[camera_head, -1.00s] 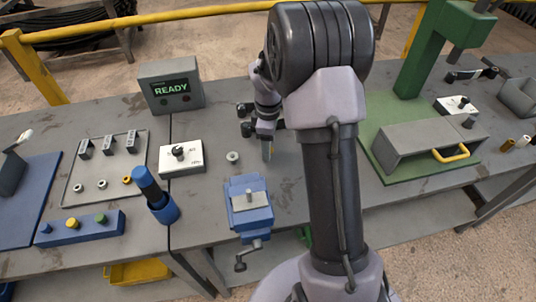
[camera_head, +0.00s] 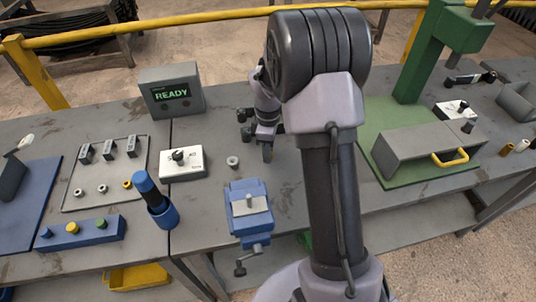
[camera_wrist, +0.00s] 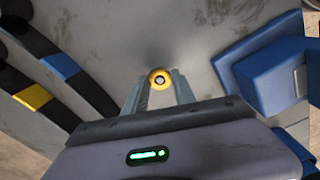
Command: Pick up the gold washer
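My gripper (camera_head: 267,152) is low over the bench, behind and right of the blue vise, partly hidden by my arm in the head view. In the wrist view a gold washer (camera_wrist: 160,78) sits flat-on between the two fingertips, its edges meeting both fingers. My gripper appears shut on it; the head view does not show this washer. Another gold ring (camera_head: 127,184) lies on the grey tray (camera_head: 68,207), right of two pale rings. A pale ring (camera_head: 232,162) lies on the bench left of my gripper.
The blue vise (camera_head: 238,223) stands at the bench front, left of my arm. A green press (camera_head: 412,75) and grey guard (camera_head: 400,153) stand right.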

